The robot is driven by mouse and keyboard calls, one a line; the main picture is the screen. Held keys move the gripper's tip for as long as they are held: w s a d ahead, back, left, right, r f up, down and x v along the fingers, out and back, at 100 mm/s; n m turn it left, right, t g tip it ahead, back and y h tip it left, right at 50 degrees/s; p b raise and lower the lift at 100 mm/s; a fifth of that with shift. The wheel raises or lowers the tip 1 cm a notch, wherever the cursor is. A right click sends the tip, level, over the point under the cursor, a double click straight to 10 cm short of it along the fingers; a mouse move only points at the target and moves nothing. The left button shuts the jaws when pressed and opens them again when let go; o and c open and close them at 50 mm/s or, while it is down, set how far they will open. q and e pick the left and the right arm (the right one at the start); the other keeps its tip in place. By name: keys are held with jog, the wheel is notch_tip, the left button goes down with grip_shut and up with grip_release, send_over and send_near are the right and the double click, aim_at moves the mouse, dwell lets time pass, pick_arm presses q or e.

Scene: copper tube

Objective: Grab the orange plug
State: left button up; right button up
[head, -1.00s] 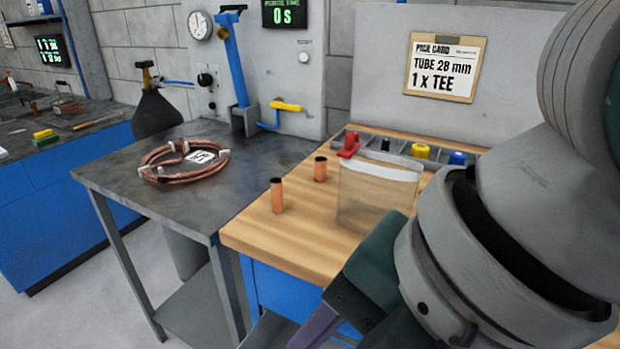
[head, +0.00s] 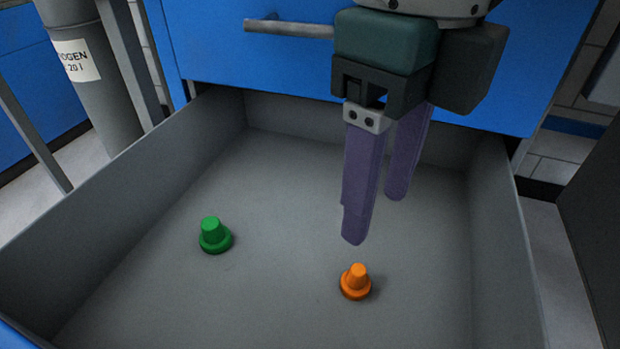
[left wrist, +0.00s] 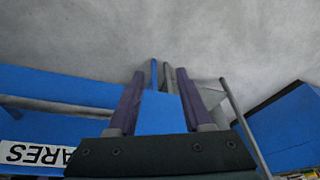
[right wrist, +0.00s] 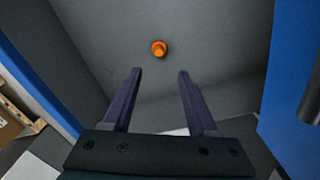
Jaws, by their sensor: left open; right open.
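The orange plug (head: 356,282) stands upright on the floor of an open grey drawer (head: 270,300), right of the middle. My right gripper (head: 375,218) is open and empty, with its purple fingers pointing down into the drawer, above and a little behind the plug. In the right wrist view the plug (right wrist: 159,48) lies beyond the fingertips, between their lines, with a gap to the fingers. My left gripper (left wrist: 155,80) shows only in the left wrist view. It is open, with a blue surface visible between its fingers.
A green plug (head: 214,235) stands in the same drawer, left of the orange one. The drawer's side walls (head: 140,200) rise around them. The blue cabinet front (head: 250,60) with a metal handle (head: 288,28) is behind. A grey cylinder (head: 90,75) stands at the left.

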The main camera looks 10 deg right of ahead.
jog(key=b, duration=0.3)
send_over(359, 269)
notch_tip(359, 269, down, 5)
jog(key=shift+s+d+f, duration=0.1)
jog(key=shift+f, duration=0.05)
notch_tip(359, 269, down, 5)
jog(key=b, duration=0.2)
jog(key=shift+r+b, duration=0.2)
jog(key=shift+b, duration=0.2)
jog(key=shift+r, duration=0.1)
grip_shut()
